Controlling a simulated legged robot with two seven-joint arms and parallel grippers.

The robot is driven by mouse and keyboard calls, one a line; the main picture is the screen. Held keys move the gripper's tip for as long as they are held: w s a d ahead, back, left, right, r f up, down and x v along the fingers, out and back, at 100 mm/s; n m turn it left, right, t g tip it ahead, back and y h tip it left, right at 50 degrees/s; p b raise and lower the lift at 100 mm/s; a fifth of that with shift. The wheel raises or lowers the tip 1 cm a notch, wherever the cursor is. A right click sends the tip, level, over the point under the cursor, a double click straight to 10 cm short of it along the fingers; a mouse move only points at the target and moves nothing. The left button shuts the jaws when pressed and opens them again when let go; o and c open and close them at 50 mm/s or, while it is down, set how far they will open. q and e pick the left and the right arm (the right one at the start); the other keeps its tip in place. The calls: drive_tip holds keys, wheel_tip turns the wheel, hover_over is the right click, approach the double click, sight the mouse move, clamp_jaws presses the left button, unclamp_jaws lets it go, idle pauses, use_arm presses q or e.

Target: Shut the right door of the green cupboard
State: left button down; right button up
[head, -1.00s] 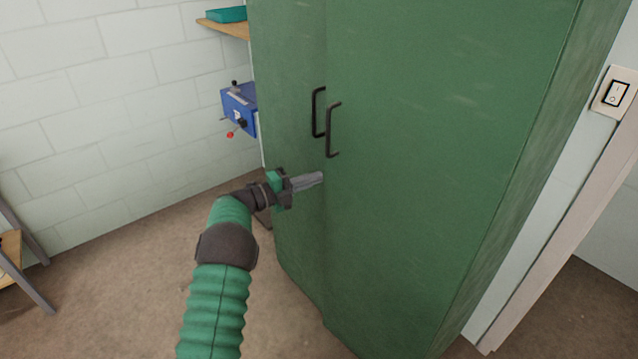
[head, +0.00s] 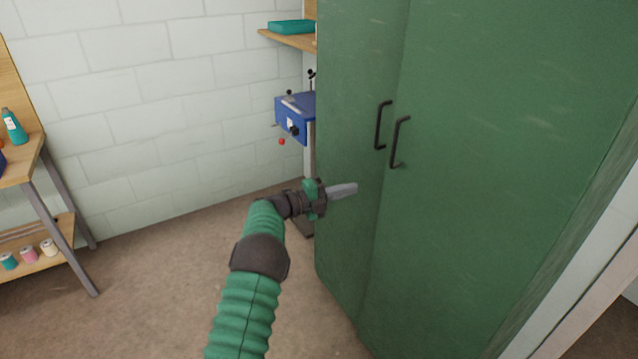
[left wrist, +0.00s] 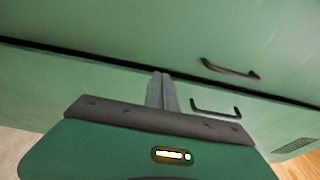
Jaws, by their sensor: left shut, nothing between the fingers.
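The green cupboard fills the right of the head view. Its left door (head: 345,240) and right door (head: 490,200) meet at a vertical seam and look shut or nearly so. Dark bar handles, the left door's (head: 379,125) and the right door's (head: 396,143), sit on either side of the seam. My left gripper (head: 355,187) is shut and empty, its tips in front of the left door, just left of the seam and below the handles. In the left wrist view its fingers (left wrist: 161,90) point at a dark line between two green panels; contact cannot be told. My right gripper is not in view.
A blue machine (head: 297,115) with levers and a wooden shelf (head: 288,40) stand left of the cupboard. A wooden rack (head: 50,215) with bottles and spools is at the far left. Brown floor (head: 170,285) between them is clear.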

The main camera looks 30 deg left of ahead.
sight(396, 194)
use_arm(q)
drive_tip(key=a+r+n+t+y, duration=0.2)
drive_tip(key=a, duration=0.8)
drive_tip(key=s+d+f+y+p, duration=0.1)
drive_tip(key=s+d, duration=0.5)
drive_tip(key=d, duration=0.2)
drive_tip(key=s+d+y+p, duration=0.1)
drive_tip(key=s+d, duration=0.4)
drive_tip(key=d, duration=0.4)
drive_tip(key=shift+n, duration=0.3)
drive_tip(key=x, duration=0.4)
drive_tip(key=b+x, duration=0.1)
drive_tip(key=x, duration=0.8)
drive_tip(key=shift+w+f+b, duration=0.1)
drive_tip(key=shift+f+b, duration=0.15)
drive_tip(key=shift+b, duration=0.15)
drive_tip(key=shift+w, duration=0.25)
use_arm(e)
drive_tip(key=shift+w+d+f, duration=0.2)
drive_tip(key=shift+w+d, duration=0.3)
